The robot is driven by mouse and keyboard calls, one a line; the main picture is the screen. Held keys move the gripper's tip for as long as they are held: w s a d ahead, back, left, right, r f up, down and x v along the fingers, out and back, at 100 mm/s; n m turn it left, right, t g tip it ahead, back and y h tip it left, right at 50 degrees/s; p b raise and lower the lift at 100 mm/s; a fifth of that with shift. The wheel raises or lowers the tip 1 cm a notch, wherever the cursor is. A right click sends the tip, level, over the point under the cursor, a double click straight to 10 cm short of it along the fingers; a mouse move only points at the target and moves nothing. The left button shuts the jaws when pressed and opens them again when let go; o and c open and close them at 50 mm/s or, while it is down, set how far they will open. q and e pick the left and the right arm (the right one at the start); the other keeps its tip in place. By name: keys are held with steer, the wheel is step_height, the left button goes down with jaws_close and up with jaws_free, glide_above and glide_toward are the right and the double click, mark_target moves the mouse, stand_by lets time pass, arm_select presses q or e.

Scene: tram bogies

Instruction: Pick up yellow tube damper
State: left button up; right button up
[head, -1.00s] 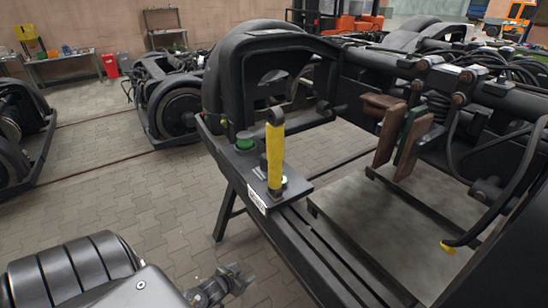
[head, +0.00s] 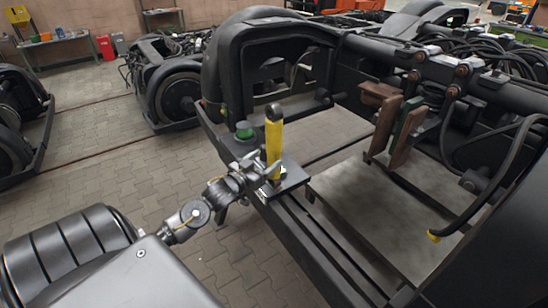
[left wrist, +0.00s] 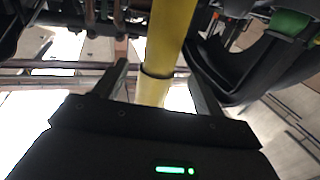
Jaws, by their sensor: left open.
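The yellow tube damper (head: 273,146) stands upright on a small dark plate (head: 293,178) on the bogie frame, with a black top end. It also shows large in the left wrist view (left wrist: 168,40), running between the two fingers. My left gripper (head: 268,166) is at the lower part of the damper, with its fingers open on either side of it. In the left wrist view the open fingers (left wrist: 160,85) stand apart from the tube. The damper's foot is partly hidden by the gripper. My right gripper is not in view.
A green-topped cylinder (head: 244,130) stands just left of the damper; green also shows at the wrist view's upper right (left wrist: 290,22). The black bogie frame (head: 330,262) and brown blocks (head: 400,125) lie to the right. Paved floor (head: 150,165) is clear on the left.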

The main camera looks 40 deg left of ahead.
mark_target(277, 150)
arm_select(q)
steer(key=shift+w, duration=0.85)
steer(key=shift+w+r, duration=0.1)
steer(key=shift+r, duration=0.05)
steer(key=w+p, duration=0.1)
steer(key=w, duration=0.1)
steer(key=w+p, duration=0.1)
steer(key=w, duration=0.1)
steer(key=shift+w+r, duration=0.2)
steer(key=shift+w, duration=0.05)
steer(key=shift+w+f+p, duration=0.1)
steer(key=shift+w+p, duration=0.2)
steer(key=shift+s, duration=0.1)
steer(key=shift+c, duration=0.2)
